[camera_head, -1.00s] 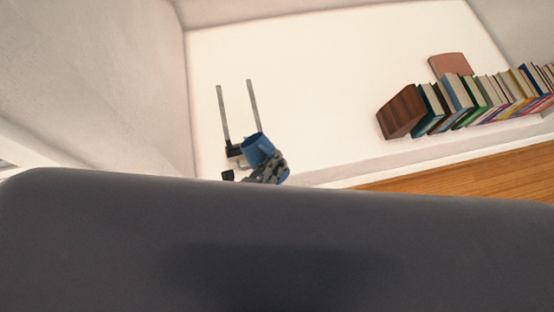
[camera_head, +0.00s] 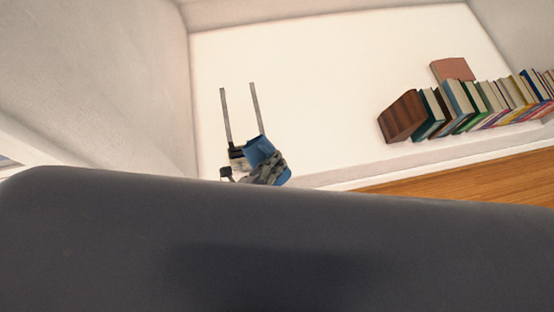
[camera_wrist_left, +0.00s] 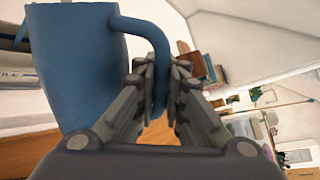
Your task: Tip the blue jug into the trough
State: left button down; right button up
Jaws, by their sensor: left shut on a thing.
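The blue jug (camera_head: 258,149) shows small in the head view, just above the dark edge that cuts off the lower picture. It looks tilted. My left gripper (camera_head: 272,166) is at its lower right, partly hidden by that edge. In the left wrist view the jug (camera_wrist_left: 75,75) fills the left side, and my left gripper (camera_wrist_left: 160,72) is shut on its handle. Just left of the jug is a small black and white piece (camera_head: 237,157) with two long grey bars. I cannot tell if this is part of the trough. My right gripper is not in view.
A row of books (camera_head: 468,102) with a brown wooden block (camera_head: 402,117) at its left end stands at the right on the white surface (camera_head: 320,85). A reddish flat thing (camera_head: 452,69) lies behind them. The middle of the white surface is clear.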

pick_arm(q)
jog(key=shift+w+a+r, duration=0.2)
jog(key=shift+w+r, duration=0.1)
jog(key=shift+r, duration=0.05)
jog(key=shift+w+a+r+n+g+h+p, duration=0.15)
jog(key=shift+w+a+r+n+g+p, duration=0.2)
jog(key=shift+p, duration=0.4)
jog(key=shift+w+a+r+n+g+h+p, duration=0.15)
jog(key=shift+r+n+p, duration=0.25)
jog(key=shift+p, duration=0.35)
dwell(0.6)
jog(key=shift+w+a+r+n+h+p, duration=0.15)
jog(key=shift+w+a+r+n+p, duration=0.15)
jog(key=shift+r+p, duration=0.25)
jog(key=shift+w+a+r+n+h+p, duration=0.15)
jog(key=shift+w+a+r+n+p, duration=0.15)
jog(key=shift+p, duration=0.3)
dwell(0.7)
jog(key=shift+s+d, duration=0.1)
